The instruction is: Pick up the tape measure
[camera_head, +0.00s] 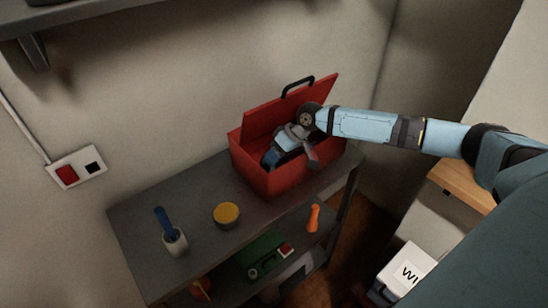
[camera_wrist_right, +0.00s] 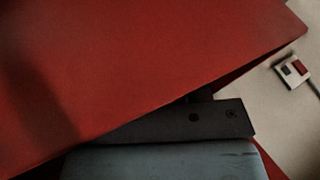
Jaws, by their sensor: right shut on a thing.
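The open red toolbox (camera_head: 272,183) stands on the dark shelf against the wall, its lid raised at the back. My right gripper (camera_head: 290,152) reaches into it from the right. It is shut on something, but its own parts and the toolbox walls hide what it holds. I cannot clearly make out a tape measure in either view. In the right wrist view a red panel (camera_wrist_right: 140,60), which looks like the toolbox lid, fills most of the picture, and the fingertips do not show clearly. My left gripper is not in view.
On the shelf (camera_head: 195,198) stand a yellow-topped round item (camera_head: 227,214) and a white cup (camera_head: 175,242) with a blue-handled tool. An orange-handled item (camera_head: 313,218) is at the right edge. A lower shelf holds several items.

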